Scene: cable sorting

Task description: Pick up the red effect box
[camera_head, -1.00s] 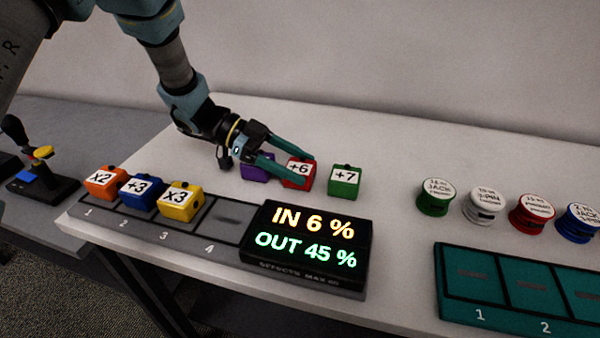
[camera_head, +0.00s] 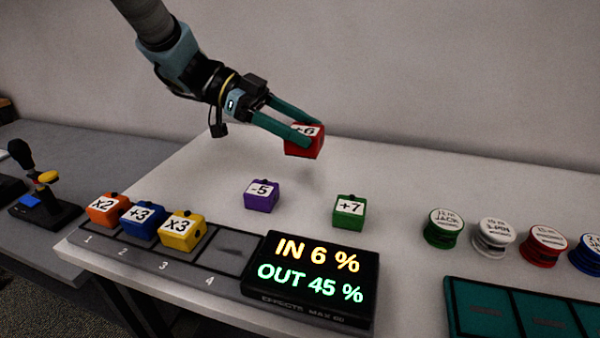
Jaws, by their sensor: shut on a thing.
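The red effect box (camera_head: 304,147), marked +6, is in the air above the white table. My gripper (camera_head: 307,136) is shut on it, with its teal fingers on either side. The fingers cover part of the box's label and upper side. A faint shadow lies on the table below it.
A purple -5 box (camera_head: 262,196) and a green +7 box (camera_head: 349,211) stand on the table below. Orange (camera_head: 107,209), blue (camera_head: 143,218) and yellow (camera_head: 183,232) boxes fill slots 1 to 3 of the grey rack; slot 4 (camera_head: 228,250) is empty. Several round spools (camera_head: 444,229) stand right.

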